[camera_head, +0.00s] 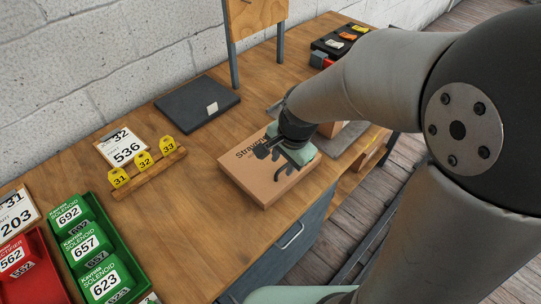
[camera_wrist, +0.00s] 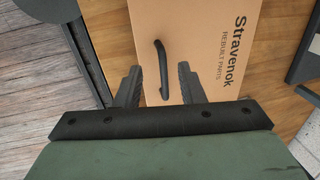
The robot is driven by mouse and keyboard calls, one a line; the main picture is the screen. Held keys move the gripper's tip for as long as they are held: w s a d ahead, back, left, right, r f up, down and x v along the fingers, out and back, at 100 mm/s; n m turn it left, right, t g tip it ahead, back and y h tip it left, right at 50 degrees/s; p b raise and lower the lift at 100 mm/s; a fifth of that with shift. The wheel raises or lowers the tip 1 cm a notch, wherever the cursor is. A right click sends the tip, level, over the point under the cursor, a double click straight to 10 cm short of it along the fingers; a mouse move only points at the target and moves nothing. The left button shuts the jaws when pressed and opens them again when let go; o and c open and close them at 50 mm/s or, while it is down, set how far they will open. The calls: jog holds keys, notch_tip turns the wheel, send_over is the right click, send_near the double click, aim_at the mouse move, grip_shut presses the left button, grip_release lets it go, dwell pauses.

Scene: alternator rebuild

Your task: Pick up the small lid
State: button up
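A cardboard-brown box top printed "Stravenok" (camera_head: 248,176) is on the wooden bench, and it also shows in the wrist view (camera_wrist: 215,55). It appears to be the small lid. A black curved handle (camera_wrist: 162,68) stands on it. My gripper (camera_wrist: 158,70) is open, with one finger on each side of the handle and a gap to both. In the head view my gripper (camera_head: 280,162) is low over the lid and hides part of it. I cannot tell whether the fingers touch the lid.
A dark flat case (camera_head: 197,104) lies toward the wall. A wooden strip with yellow number tags (camera_head: 143,160) and green bins (camera_head: 85,245) are to the left. Another brown box (camera_head: 352,131) is partly hidden behind my arm. Bare bench (camera_head: 180,230) lies left of the lid.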

aim_at(280, 170)
jog(key=f, duration=0.3)
jog(key=w+f, duration=0.1)
jog(key=shift+a+f, duration=0.25)
jog(key=shift+f, duration=0.05)
grip_shut()
